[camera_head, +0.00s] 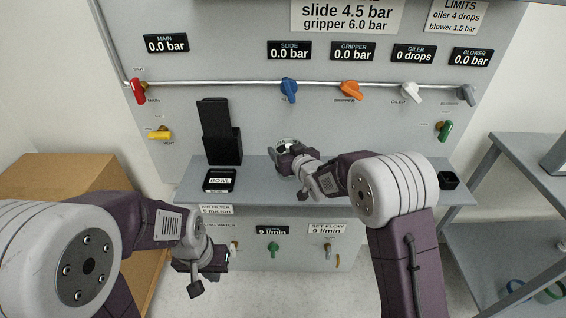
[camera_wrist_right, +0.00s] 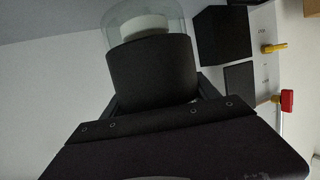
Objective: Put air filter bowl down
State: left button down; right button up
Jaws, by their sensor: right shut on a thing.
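The air filter bowl is in my right gripper (camera_head: 291,160). In the right wrist view the bowl shows as a clear cup (camera_wrist_right: 118,32) around a white element (camera_wrist_right: 145,27), with a wide dark collar (camera_wrist_right: 150,72) between my fingers. In the head view the gripper and bowl are over the grey shelf (camera_head: 262,190), mostly hidden by the gripper; I cannot tell whether the bowl touches anything. A black square tray labelled BOWL (camera_head: 219,181) lies on the shelf to the left. My left gripper (camera_head: 208,275) hangs low in front of the shelf; its jaw state is unclear.
A small black cup (camera_head: 449,180) is at the shelf's right end. A pipe with coloured valve handles, including a blue one (camera_head: 289,88), crosses the panel. A cardboard box (camera_head: 65,170) is at left.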

jog(key=shift+w+a+f, duration=0.45)
jog(key=shift+w+a, duration=0.2)
notch_tip(320, 180, down, 4)
jog(key=shift+s+r+b, duration=0.1)
jog(key=shift+b, duration=0.6)
jog(key=shift+f, duration=0.2)
jog(key=o, duration=1.5)
